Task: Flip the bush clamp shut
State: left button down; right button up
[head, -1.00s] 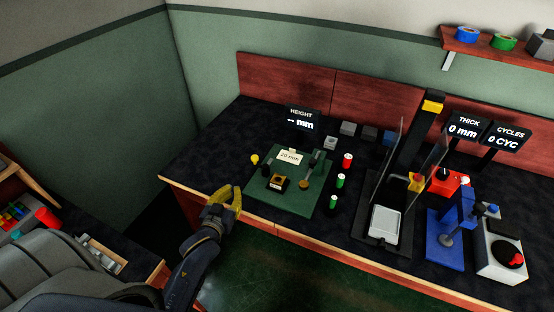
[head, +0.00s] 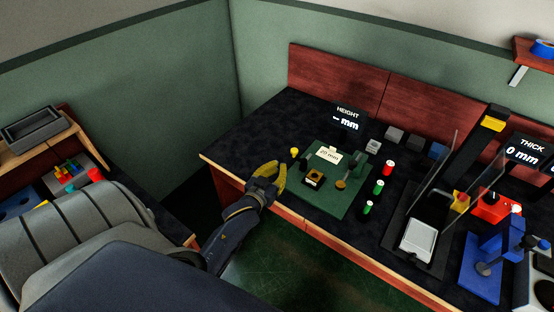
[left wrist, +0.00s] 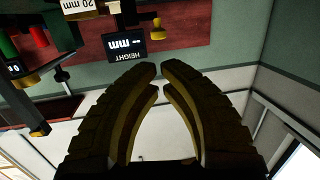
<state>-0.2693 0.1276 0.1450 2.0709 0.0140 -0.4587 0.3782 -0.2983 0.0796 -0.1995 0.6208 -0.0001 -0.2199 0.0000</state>
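A green plate (head: 335,205) on the dark bench carries a small black block with a brass-coloured centre (head: 314,179), a "20 mm" card (head: 328,153) and an upright grey gauge-like part (head: 373,147). A yellow knob (head: 294,152) stands at the plate's left corner. I cannot tell for sure which part is the bush clamp or how its lever lies. My left gripper (head: 282,171), yellow-fingered, is beside the plate's left edge, short of the knob. In the left wrist view its fingertips (left wrist: 159,66) nearly meet with nothing between them. My right gripper is out of view.
The HEIGHT display (head: 347,118) stands behind the plate. Red and green capped cylinders (head: 378,187) stand to its right, then a white-topped tray (head: 417,240) between clear panels and a blue fixture (head: 482,270). The bench left of the plate is clear.

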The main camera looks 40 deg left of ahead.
pick_arm(q)
jog(key=x, duration=1)
jog(key=shift+w, duration=0.2)
